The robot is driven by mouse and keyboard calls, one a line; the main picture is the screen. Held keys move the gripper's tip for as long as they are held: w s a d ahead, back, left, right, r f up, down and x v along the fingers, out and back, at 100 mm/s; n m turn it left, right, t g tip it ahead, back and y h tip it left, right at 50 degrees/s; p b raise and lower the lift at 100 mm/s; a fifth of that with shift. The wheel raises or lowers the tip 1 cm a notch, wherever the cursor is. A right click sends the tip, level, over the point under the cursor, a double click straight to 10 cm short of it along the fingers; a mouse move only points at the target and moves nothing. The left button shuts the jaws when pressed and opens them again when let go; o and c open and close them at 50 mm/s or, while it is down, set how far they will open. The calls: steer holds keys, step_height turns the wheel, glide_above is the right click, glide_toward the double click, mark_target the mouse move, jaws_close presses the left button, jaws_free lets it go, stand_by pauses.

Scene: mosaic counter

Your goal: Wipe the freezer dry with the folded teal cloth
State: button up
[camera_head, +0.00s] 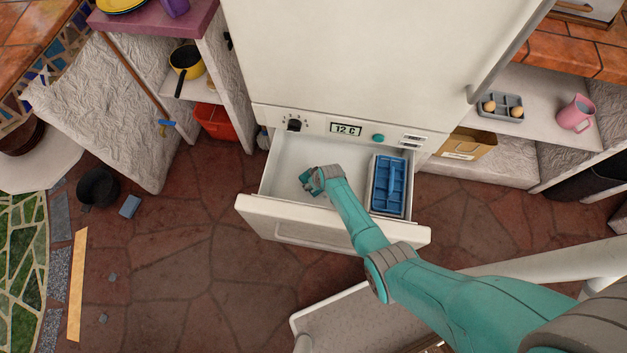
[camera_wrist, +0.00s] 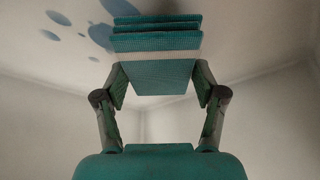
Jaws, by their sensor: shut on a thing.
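The freezer drawer (camera_head: 335,222) is pulled out below the white fridge door. My gripper (camera_head: 313,182) is down inside its left part. In the wrist view my gripper (camera_wrist: 160,86) is shut on the folded teal cloth (camera_wrist: 155,45), a stack of ribbed layers with a pale band, held between both fingertips. Several blue-grey wet spots (camera_wrist: 98,34) show on the pale drawer surface beside and behind the cloth, to its upper left. The cloth hides part of them. I cannot tell whether the cloth touches the surface. In the head view the cloth is mostly hidden by my gripper.
A blue tray (camera_head: 388,186) sits in the drawer's right side, close to my arm. The control panel (camera_head: 345,130) reads "12 C" above the drawer. Shelves flank the fridge, with a yellow pan (camera_head: 187,62) left and a pink mug (camera_head: 576,113) right. The drawer's walls surround my gripper.

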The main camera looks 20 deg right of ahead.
steer(key=shift+f, duration=0.95)
stand_by(0.5)
steer(key=shift+s+d, duration=0.95)
steer(key=shift+d, duration=0.5)
steer(key=shift+s+d, duration=1)
steer(key=shift+d, duration=0.4)
steer(key=shift+s+d, duration=0.95)
steer(key=shift+d, duration=0.5)
steer(key=shift+w+d, duration=0.45)
steer(key=shift+w, duration=0.1)
steer(key=shift+w+d, duration=0.2)
steer(key=shift+w, duration=0.05)
steer(key=shift+w+a+r, duration=0.2)
steer(key=shift+w+a, duration=0.35)
steer(key=shift+a, duration=0.1)
steer(key=shift+w+a+f, duration=0.1)
steer(key=shift+w+a, duration=0.7)
steer(key=shift+a, duration=0.45)
steer(key=shift+w+a+f, duration=0.1)
steer(key=shift+w+a, duration=0.65)
steer(key=shift+a, duration=0.5)
steer(key=shift+w+a+f, duration=0.1)
steer(key=shift+w+a, duration=0.7)
steer(key=shift+a, duration=0.45)
steer(key=shift+w, duration=0.15)
